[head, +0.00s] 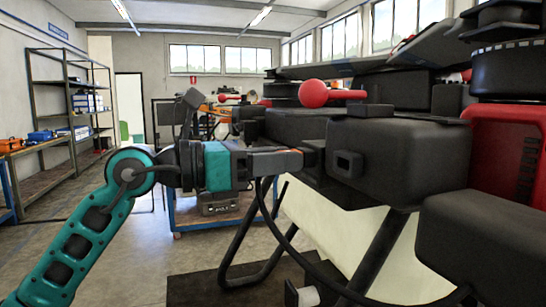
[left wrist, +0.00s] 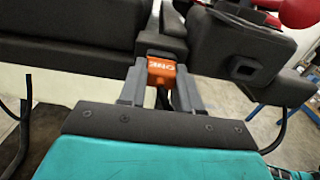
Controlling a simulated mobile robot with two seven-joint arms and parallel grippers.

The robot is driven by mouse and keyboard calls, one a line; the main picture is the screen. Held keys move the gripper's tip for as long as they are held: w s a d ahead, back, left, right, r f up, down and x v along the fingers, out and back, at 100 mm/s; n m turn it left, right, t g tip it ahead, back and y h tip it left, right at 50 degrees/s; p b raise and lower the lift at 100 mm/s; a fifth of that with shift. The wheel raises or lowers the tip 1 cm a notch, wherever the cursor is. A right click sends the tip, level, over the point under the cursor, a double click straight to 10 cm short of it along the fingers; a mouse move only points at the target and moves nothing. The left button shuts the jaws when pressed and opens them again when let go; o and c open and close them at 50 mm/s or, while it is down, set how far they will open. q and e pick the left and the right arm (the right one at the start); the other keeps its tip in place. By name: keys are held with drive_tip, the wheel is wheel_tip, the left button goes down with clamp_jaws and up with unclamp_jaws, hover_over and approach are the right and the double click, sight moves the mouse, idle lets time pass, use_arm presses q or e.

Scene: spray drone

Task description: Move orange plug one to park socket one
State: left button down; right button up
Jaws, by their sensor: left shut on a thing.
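My left gripper (head: 298,161) reaches in from the left and is shut on the orange plug (left wrist: 162,72), which sits between its two fingers. In the head view only a thin orange strip of the plug (head: 277,149) shows. The plug's front end meets a small black block (left wrist: 172,47) on the drone; I cannot tell whether it is seated there or just touching. An empty square-mouthed black socket (head: 348,164) stands just right of the fingertips, and it also shows in the left wrist view (left wrist: 243,68). No label tells which socket is park socket one. My right gripper is out of view.
The black drone body (head: 415,155) fills the right side, with a red ball-ended lever (head: 314,94) above the socket. A black cable (head: 264,205) hangs below the gripper. A blue trolley (head: 187,212) stands behind, and shelves (head: 60,110) line the left wall.

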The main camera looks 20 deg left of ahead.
use_arm(q)
drive_tip(key=c, duration=1.1)
unclamp_jaws()
drive_tip(key=o, duration=0.4)
drive_tip(key=shift+w+f, duration=0.1)
drive_tip(key=shift+d, duration=0.1)
drive_tip(key=shift+s+d, duration=0.2)
drive_tip(key=shift+w+a, duration=0.15)
